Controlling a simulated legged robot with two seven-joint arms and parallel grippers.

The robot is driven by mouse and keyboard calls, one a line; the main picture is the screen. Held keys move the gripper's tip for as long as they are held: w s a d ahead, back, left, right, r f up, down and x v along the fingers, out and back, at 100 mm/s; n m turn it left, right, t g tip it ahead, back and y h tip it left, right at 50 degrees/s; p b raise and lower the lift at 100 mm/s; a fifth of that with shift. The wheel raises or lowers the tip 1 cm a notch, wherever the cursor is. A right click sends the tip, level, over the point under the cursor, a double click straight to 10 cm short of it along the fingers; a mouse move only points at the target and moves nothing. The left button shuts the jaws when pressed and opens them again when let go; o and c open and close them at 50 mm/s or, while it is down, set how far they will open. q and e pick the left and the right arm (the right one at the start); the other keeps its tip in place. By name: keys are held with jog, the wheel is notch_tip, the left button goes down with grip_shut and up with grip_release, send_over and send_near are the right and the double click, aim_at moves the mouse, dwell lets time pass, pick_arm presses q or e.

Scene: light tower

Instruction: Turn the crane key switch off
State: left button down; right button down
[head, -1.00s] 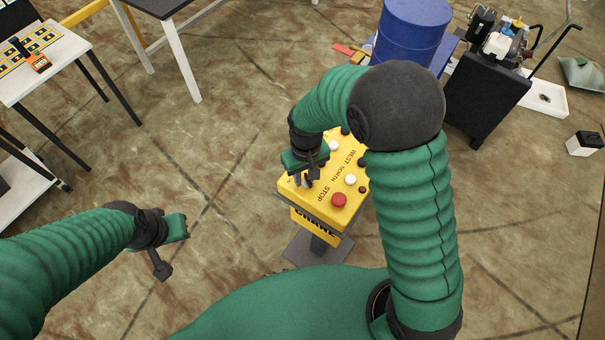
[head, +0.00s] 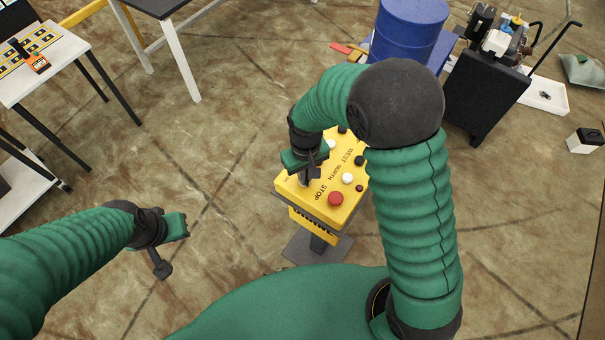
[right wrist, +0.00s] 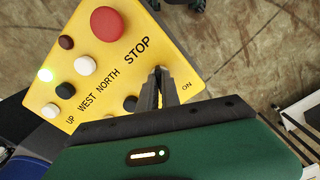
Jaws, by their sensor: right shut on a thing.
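The yellow crane control box (head: 293,190) stands on a post in front of me, with a red STOP button (head: 335,198). My right gripper (head: 309,178) is over its near left part. In the right wrist view the right gripper's fingers (right wrist: 161,82) are shut on the key switch, between the STOP and ON labels. The key is mostly hidden between the fingers, so its angle cannot be told. My left gripper (head: 172,247) is open and empty, away to the left.
A blue barrel (head: 408,35) and a black-panelled cart (head: 485,100) stand behind the box. A white table (head: 50,60) with an orange device is at far left. The floor between my left gripper and the box is clear.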

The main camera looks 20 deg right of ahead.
jog(key=shift+w+a, duration=0.1)
jog(key=n+p, duration=0.1)
jog(key=n, duration=0.4)
jog(key=shift+r+n, duration=0.1)
jog(key=shift+n, duration=0.3)
jog(key=n+p, duration=0.2)
jog(key=n, duration=0.2)
jog(key=shift+a, duration=0.1)
jog(key=shift+n+p, duration=0.3)
jog(key=shift+n, duration=0.6)
